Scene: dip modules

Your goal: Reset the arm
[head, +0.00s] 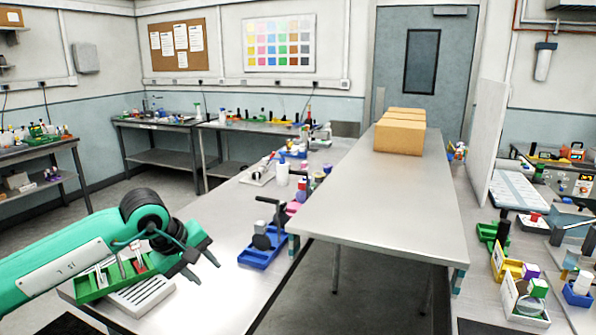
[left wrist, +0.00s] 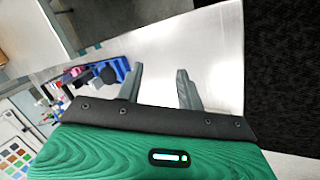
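My left arm comes in from the left in the head view, green with a black wrist joint. Its gripper (head: 197,260) is above the left metal bench (head: 215,300), in front of a blue tray. In the left wrist view the two grey fingers of the left gripper (left wrist: 162,90) stand apart with nothing between them. A green tray (head: 95,288) with small tools shows partly behind the arm, next to a white slotted rack (head: 143,293). My right gripper is not in the frames.
A blue tray (head: 262,250) with grey blocks stands right of the left gripper. A long metal table (head: 395,195) carries several cardboard boxes (head: 400,136) at its far end. The right bench holds a yellow bin (head: 507,262) and a white bin (head: 522,305). The near left bench has bare surface.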

